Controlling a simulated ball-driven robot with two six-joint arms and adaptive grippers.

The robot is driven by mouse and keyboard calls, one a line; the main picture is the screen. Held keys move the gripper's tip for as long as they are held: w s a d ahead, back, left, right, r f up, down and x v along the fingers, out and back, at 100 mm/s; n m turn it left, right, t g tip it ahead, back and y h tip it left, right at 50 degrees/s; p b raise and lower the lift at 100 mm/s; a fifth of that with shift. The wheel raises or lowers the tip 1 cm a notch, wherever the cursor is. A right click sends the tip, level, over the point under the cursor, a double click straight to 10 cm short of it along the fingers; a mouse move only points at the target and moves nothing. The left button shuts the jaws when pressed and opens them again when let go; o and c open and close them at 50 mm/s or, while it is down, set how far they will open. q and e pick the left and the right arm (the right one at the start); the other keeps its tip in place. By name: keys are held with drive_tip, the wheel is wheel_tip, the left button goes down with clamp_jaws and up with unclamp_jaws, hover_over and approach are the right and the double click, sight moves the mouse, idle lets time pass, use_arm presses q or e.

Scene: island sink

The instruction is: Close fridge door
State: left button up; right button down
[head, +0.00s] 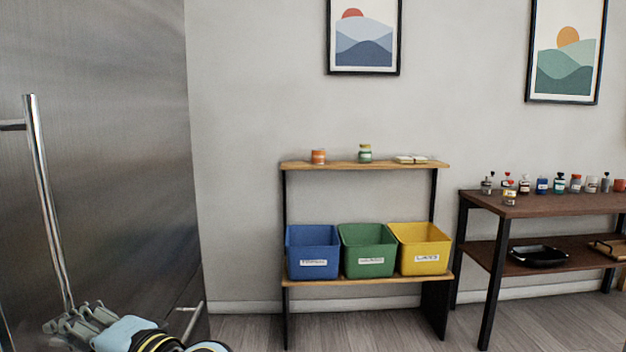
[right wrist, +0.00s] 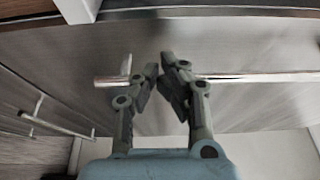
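The fridge door (head: 110,140) is a large brushed-steel panel filling the left of the head view. A long upright bar handle (head: 45,200) stands out from it. How far the door stands open cannot be told. My right gripper (head: 78,318) is at the lower left of the head view, near the lower end of the handle. In the right wrist view my right gripper (right wrist: 164,75) has its fingertips almost together, in front of the bar handle (right wrist: 260,77). The fingers hide part of the bar, and no grip on it shows. My left gripper is not in view.
A second, shorter handle (head: 190,320) shows low on the steel front. A wooden shelf (head: 350,165) with blue, green and yellow bins stands by the wall. A dark table (head: 540,203) with small bottles stands at the right. Floor (head: 400,330) in front of the shelf is clear.

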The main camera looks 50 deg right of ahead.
drive_tip(key=shift+w+a+f, duration=0.1)
drive_tip(key=shift+a+f, duration=0.05)
drive_tip(key=v, duration=1.1)
drive_tip(key=s+d+f+n+g+h, duration=0.1)
drive_tip(key=s+d+f+n+g, duration=0.2)
drive_tip(key=f, duration=0.9)
drive_tip(key=s+d+f+n+g+h, duration=0.1)
drive_tip(key=s+f+g, duration=0.3)
drive_tip(key=f, duration=0.8)
drive_tip(key=s+d+f+n+g+h, duration=0.15)
drive_tip(key=s+f, duration=0.35)
drive_tip(key=f, duration=0.7)
drive_tip(key=s+d+f+n+g+h, duration=0.1)
drive_tip(key=s+f, duration=0.4)
drive_tip(key=s, duration=0.5)
drive_tip(key=s+d+f+n+g+h, duration=0.1)
drive_tip(key=s+d+f+n+g, duration=0.3)
drive_tip(key=s, duration=0.5)
drive_tip(key=s+d+f+n+g+h, duration=0.1)
drive_tip(key=s+d+f+n+g, duration=0.1)
drive_tip(key=s+f, duration=0.5)
drive_tip(key=s+d+n, duration=0.1)
drive_tip(key=s+n, duration=0.1)
drive_tip(key=s, duration=0.1)
drive_tip(key=shift+s+d+f+g, duration=0.25)
drive_tip(key=shift+s+d+g, duration=0.05)
drive_tip(key=shift+d+g, duration=0.05)
